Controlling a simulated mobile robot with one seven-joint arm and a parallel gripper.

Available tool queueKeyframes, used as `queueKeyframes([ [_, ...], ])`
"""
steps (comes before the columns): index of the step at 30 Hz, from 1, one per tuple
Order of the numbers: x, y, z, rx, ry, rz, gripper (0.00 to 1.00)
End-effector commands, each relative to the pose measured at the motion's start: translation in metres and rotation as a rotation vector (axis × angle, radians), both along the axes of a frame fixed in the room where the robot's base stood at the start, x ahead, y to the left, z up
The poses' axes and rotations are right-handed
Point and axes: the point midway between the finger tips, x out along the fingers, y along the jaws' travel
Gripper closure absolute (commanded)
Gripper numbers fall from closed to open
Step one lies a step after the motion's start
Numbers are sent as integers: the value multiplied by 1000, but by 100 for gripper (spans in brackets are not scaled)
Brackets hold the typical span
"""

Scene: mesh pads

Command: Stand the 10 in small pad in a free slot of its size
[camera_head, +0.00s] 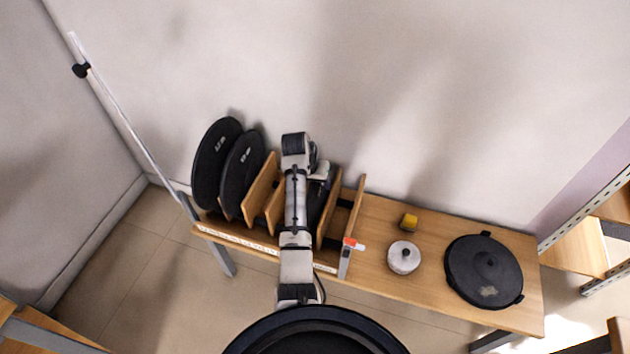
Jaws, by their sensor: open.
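The wooden slotted rack (207,222) stands on the left part of the bench. Two large round black pads, one at far left (212,165) and one beside it (240,178), stand upright in its left slots, with white marks too small to read. A smaller dark pad (315,205) stands in a right-hand slot, mostly hidden behind my arm. My gripper (323,180) is open at the upper part of this dark pad. The fingertips are hard to make out, so I cannot tell whether they touch it. The slot at the rack's right end (340,215) looks empty.
An orange-and-white tool (352,244) is at the rack's front right. A wall stands close behind.

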Motion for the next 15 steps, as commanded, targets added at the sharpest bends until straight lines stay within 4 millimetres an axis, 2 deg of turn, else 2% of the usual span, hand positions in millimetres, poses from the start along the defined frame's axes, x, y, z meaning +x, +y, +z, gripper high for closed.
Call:
queueKeyframes([
  [4,-1,2,7,-1,-2,0,45],
  [7,-4,5,20,0,-5,0,45],
  [15,-17,19,82,0,-9,0,45],
])
